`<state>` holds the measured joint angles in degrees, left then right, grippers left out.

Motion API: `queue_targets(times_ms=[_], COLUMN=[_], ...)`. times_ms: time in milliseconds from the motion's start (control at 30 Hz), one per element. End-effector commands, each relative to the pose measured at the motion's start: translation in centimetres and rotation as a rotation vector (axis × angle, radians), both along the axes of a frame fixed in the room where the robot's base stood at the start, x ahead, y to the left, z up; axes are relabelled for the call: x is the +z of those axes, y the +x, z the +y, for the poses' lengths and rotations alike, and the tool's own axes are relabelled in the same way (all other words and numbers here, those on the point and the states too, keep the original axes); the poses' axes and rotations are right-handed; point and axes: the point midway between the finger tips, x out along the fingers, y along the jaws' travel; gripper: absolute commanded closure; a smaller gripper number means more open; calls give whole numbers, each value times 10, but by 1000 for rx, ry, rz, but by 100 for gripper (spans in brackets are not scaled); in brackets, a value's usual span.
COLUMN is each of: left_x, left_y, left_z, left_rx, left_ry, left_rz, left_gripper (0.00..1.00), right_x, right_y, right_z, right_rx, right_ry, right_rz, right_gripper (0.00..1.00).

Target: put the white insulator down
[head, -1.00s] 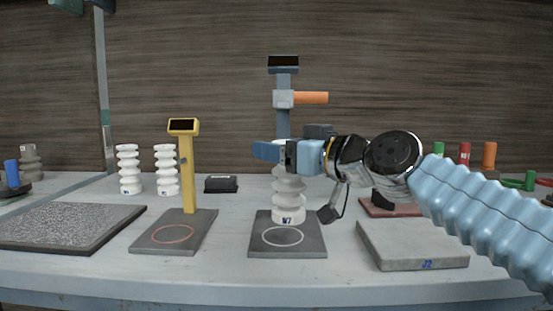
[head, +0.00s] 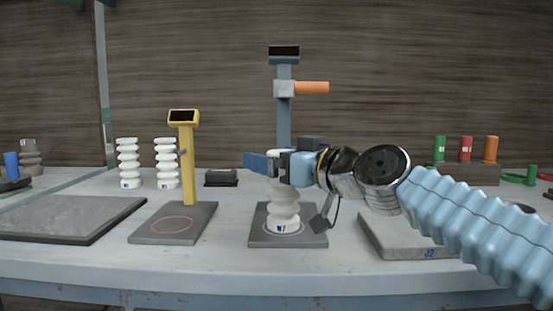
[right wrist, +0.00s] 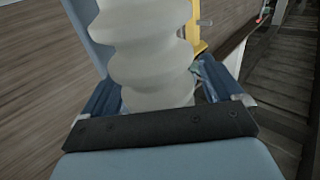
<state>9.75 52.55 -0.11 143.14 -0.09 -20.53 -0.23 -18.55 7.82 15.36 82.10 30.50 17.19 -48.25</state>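The white insulator (head: 284,212), ribbed and marked W7, stands upright over the dark base plate (head: 312,240) of the blue-post gauge. Its foot covers most of the white circle on that plate; I cannot tell whether it touches the plate. My right gripper (head: 280,164) is shut around its upper part, coming in from the right. In the right wrist view the insulator (right wrist: 148,50) sits between the two fingers (right wrist: 160,95) and fills the space there. My left gripper is not in view.
A yellow gauge (head: 186,165) stands to the left, with two white insulators (head: 128,165) behind it. A small black box (head: 221,178) lies at the back. A grey slab (head: 390,238) marked J2 is at right, partly under my arm. A dark-edged slab (head: 65,218) lies far left.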

Motion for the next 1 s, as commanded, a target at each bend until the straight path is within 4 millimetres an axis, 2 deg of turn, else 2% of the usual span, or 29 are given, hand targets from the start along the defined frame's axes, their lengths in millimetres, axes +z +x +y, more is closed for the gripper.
queue_targets(times_ms=[300,333,700,833,1000], left_x=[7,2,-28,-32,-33], left_y=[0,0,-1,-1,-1], left_z=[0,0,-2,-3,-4], left_rx=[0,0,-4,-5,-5], left_ry=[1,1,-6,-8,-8], left_rz=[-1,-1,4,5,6], left_gripper=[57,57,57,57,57], right_x=[6,3,1,2,3], right_y=[0,-2,-60,-75,-84], right_z=[0,-3,-61,-76,-84], right_rx=[0,-1,-3,-2,0], right_ry=[0,0,1,0,0], right_rz=[0,-1,-4,-1,0], right_gripper=[7,7,7,7,7])
